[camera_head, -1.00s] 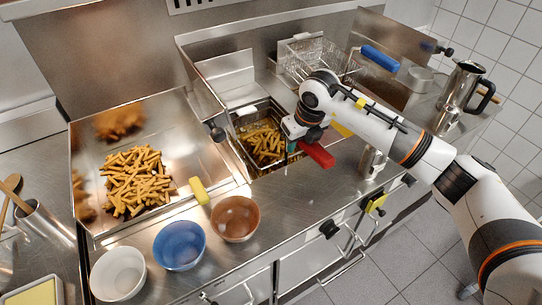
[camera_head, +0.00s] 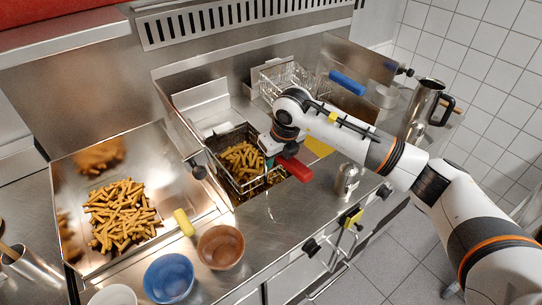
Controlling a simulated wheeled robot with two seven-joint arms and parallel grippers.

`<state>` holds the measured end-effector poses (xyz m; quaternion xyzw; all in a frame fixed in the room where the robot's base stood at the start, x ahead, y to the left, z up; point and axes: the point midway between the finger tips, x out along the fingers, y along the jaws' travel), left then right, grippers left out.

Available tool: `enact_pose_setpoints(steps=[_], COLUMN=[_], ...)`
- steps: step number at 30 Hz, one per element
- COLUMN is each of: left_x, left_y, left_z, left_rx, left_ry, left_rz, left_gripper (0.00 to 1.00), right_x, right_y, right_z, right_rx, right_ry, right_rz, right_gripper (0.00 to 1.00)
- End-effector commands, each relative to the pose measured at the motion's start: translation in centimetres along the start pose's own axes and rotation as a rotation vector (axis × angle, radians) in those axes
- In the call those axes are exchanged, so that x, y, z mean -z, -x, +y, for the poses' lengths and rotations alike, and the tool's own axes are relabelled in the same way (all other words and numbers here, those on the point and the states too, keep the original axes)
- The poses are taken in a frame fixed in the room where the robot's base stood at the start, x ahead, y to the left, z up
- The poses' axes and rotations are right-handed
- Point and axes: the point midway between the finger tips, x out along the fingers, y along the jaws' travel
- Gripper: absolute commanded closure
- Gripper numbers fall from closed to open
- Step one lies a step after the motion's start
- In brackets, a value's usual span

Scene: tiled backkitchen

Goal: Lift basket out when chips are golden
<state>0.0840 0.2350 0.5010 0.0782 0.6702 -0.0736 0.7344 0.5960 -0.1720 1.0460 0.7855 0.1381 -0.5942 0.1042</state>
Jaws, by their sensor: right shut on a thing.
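The fryer basket (camera_head: 227,133) is a dark wire basket with golden chips (camera_head: 242,160) inside. It sits a little above the dark fryer well (camera_head: 240,199), whose opening shows below its front edge. Its red handle (camera_head: 296,170) points to the right. My right gripper (camera_head: 272,149) is shut on the handle near the basket; its fingers are mostly hidden by the wrist. My left gripper is out of view.
A steel tray (camera_head: 75,160) with a heap of chips (camera_head: 122,212) lies to the left. A blue-handled empty basket (camera_head: 289,77) is behind. A yellow-handled tool (camera_head: 184,222), brown bowl (camera_head: 220,247), blue bowl (camera_head: 168,278) and steel shaker (camera_head: 347,181) stand in front.

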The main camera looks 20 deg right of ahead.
Motion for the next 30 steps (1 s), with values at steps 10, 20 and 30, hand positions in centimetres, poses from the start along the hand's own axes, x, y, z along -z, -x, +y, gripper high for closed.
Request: enact_pose_setpoints(steps=[10, 20, 30], left_x=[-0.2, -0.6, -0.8], left_y=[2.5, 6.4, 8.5], left_z=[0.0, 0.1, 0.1], left_rx=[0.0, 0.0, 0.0], left_ry=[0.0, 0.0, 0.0], left_rz=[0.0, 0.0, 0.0], left_gripper=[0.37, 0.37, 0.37], right_x=[0.9, 2.1, 3.3], right_y=[2.8, 7.1, 11.1], right_z=[0.0, 0.0, 0.0], right_rx=[0.0, 0.001, 0.0], right_ry=[0.001, 0.001, 0.001], right_rz=[0.008, 0.008, 0.009], right_gripper=[1.0, 1.0, 1.0])
